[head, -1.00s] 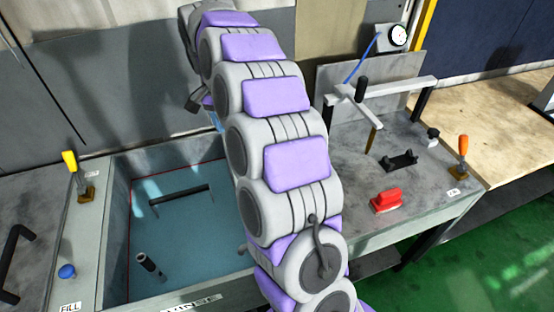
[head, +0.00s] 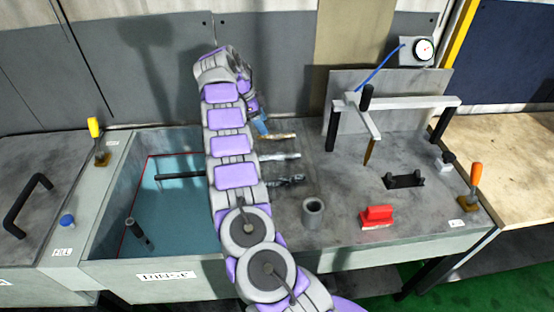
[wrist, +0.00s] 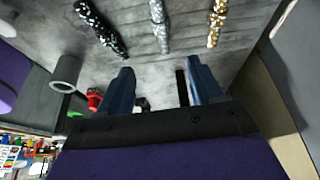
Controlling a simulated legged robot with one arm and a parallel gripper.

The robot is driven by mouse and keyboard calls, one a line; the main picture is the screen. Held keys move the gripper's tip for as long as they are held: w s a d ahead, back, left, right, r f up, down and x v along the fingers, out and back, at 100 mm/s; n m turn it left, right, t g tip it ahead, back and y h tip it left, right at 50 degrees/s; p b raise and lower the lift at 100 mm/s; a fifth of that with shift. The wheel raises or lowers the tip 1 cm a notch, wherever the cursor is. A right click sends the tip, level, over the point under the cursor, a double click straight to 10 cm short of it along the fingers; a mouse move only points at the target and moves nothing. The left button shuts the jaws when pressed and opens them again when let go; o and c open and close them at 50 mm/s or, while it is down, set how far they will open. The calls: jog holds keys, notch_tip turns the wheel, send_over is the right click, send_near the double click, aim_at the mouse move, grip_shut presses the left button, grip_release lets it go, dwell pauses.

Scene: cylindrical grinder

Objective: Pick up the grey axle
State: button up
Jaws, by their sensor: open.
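The grey axle (head: 280,156) lies on the grey bench top, between a bronze axle (head: 278,136) and a dark axle (head: 285,181). Its left end is near my arm in the head view. In the wrist view the grey axle (wrist: 160,25) is at the top centre, with the dark axle (wrist: 100,28) to its left and the bronze one (wrist: 216,22) to its right. My gripper (wrist: 162,86) has two blue fingers spread apart with nothing between them. In the head view its blue part (head: 262,124) shows near the bronze axle, partly hidden by my arm.
A grey hollow cylinder (head: 313,212) and a red brush-like block (head: 376,216) stand on the bench. A black holder (head: 403,180) and a white-framed press (head: 395,105) are to the right. A blue-green rinse basin (head: 170,215) lies left of my arm.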

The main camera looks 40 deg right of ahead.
jog(key=b, duration=0.2)
send_near(284, 154)
jog(key=b+x, duration=0.1)
jog(key=x, duration=0.3)
jog(key=shift+w+a, duration=0.1)
jog(key=shift+w, duration=0.05)
jog(key=shift+d+f, duration=0.45)
jog(key=shift+f, duration=0.15)
jog(key=b+x, duration=0.1)
jog(key=x, duration=0.3)
jog(key=shift+s+d+f+b, duration=0.1)
jog(key=shift+s+b, duration=0.15)
jog(key=shift+b, duration=0.15)
jog(key=shift+c, duration=0.4)
grip_shut()
